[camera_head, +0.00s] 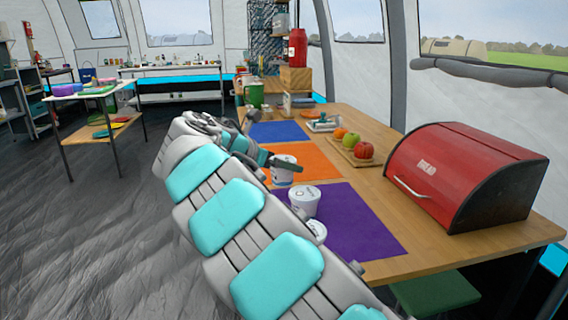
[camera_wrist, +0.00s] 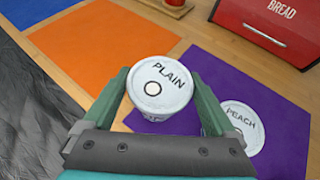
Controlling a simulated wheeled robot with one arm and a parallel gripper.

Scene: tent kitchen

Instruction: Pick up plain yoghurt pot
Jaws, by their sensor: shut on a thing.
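The plain yoghurt pot is a white tub whose lid reads PLAIN (camera_wrist: 162,86). It sits between the two green fingers of my gripper (camera_wrist: 159,77) in the wrist view, and the gripper is shut on it.
A red bread box (camera_head: 460,180) stands at the right. A board with fruit (camera_head: 352,158) lies behind the orange mat (camera_head: 312,160).

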